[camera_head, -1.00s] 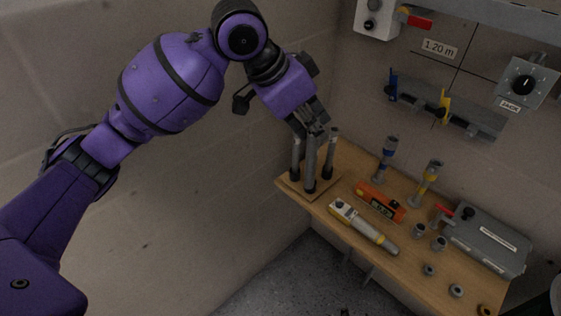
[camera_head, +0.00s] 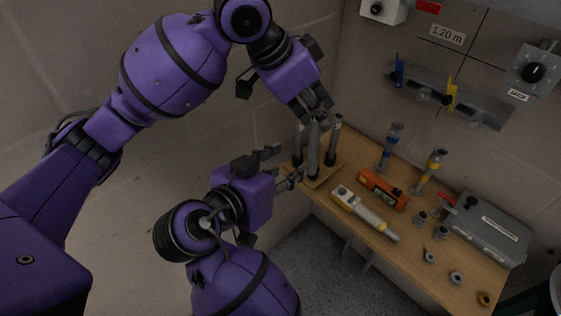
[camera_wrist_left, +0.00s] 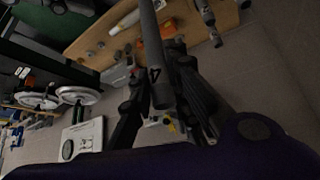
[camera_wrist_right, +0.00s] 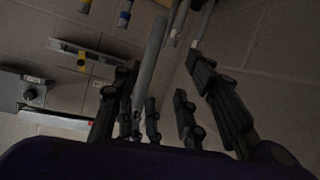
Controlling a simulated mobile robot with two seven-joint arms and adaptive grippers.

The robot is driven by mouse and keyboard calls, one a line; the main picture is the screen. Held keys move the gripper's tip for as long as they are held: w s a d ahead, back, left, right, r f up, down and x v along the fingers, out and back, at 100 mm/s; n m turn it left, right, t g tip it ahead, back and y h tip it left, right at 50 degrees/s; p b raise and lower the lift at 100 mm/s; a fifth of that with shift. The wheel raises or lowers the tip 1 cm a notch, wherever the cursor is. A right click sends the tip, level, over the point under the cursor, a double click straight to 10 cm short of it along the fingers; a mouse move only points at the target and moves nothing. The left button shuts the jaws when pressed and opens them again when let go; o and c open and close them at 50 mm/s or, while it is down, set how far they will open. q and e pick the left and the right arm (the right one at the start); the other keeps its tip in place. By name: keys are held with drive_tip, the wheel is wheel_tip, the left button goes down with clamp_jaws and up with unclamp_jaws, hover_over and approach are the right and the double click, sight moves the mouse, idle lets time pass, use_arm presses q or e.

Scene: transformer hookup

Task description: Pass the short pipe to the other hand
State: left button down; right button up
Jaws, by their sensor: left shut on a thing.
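Grey pipes with dark ends stand upright on a small wooden base (camera_head: 325,180) at the table's near left corner. My left gripper (camera_head: 316,114) is shut on the top of the front pipe (camera_head: 313,150), taken as the short pipe. In the left wrist view this pipe (camera_wrist_left: 152,45) runs between the fingers and away. Whether its lower end touches the base I cannot tell. My right gripper (camera_head: 292,178) is just left of the pipe's lower part. In the right wrist view its fingers are spread, with the pipe (camera_wrist_right: 148,72) beyond and between them.
Two other pipes (camera_head: 332,148) stand close behind. The wooden table (camera_head: 430,280) also holds an orange device (camera_head: 382,189), a yellow-grey tool (camera_head: 365,214), blue- and yellow-banded fittings (camera_head: 390,148), several small rings and a grey box (camera_head: 490,230). The wall is close behind.

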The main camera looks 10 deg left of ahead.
sight(309, 153)
drive_tip(key=w+d+f, duration=0.1)
drive_tip(key=w, duration=0.1)
drive_tip(key=w+d+f+m, duration=0.1)
drive_tip(key=w+d, duration=0.1)
drive_tip(key=w, duration=0.1)
drive_tip(key=w+d+f+m, duration=0.1)
drive_tip(key=w, duration=0.2)
drive_tip(key=shift+w+d+h, duration=0.15)
drive_tip(key=shift+d+h, duration=0.05)
drive_tip(key=shift+h, duration=0.2)
use_arm(q)
drive_tip(key=shift+d, duration=0.1)
use_arm(e)
drive_tip(key=shift+g, duration=0.3)
use_arm(q)
drive_tip(key=shift+s, duration=0.1)
use_arm(e)
drive_tip(key=shift+a, duration=0.1)
clamp_jaws()
use_arm(q)
drive_tip(key=c, duration=1.6)
unclamp_jaws()
drive_tip(key=shift+r, duration=0.1)
